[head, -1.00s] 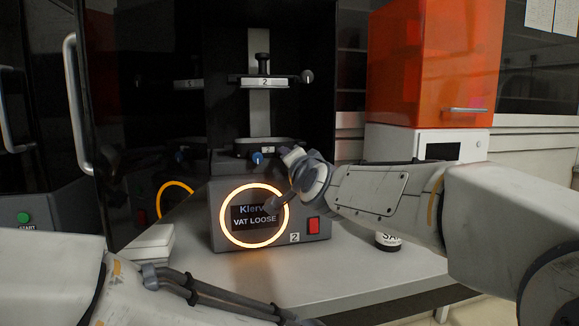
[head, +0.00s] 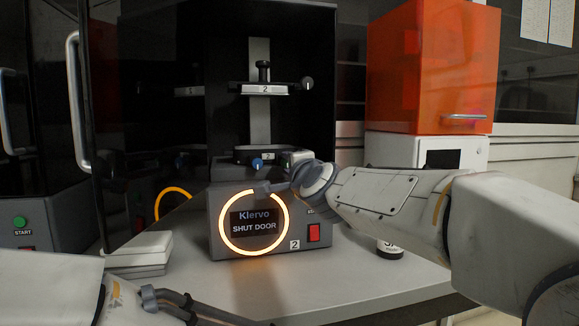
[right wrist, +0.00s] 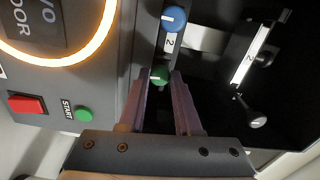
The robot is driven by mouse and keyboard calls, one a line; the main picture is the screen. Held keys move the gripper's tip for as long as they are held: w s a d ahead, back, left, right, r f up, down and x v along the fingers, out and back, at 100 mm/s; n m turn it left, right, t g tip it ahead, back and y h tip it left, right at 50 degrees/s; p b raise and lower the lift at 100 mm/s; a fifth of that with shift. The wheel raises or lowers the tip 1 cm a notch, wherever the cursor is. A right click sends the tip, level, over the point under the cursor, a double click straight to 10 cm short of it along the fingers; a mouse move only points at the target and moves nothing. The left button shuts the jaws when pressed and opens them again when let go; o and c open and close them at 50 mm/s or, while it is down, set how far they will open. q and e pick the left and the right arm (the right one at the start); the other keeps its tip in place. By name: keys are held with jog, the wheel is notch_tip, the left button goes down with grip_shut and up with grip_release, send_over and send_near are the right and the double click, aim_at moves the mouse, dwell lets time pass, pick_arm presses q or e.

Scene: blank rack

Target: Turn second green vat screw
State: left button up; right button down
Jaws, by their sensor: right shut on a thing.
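The green vat screw (right wrist: 160,75) shows in the right wrist view as a round green knob with a pale line, low in the dark printer bay. My right gripper (right wrist: 163,80) is shut on it, one finger at each side. The printer's ringed display (head: 253,221) reads "Klervo SHUT DOOR".
The dark glass door (head: 125,215) with its pale handle (head: 77,100) stands open at left. A build platform (head: 264,88) hangs above the vat. White boxes (head: 140,262) lie left of the printer, and a dark jar (head: 390,250) stands at right.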

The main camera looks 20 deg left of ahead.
jog(key=shift+f, duration=0.1)
jog(key=c, duration=0.6)
grip_release()
jog(key=v, duration=1)
jog(key=shift+s+d, duration=0.15)
jog(key=shift+d, duration=0.05)
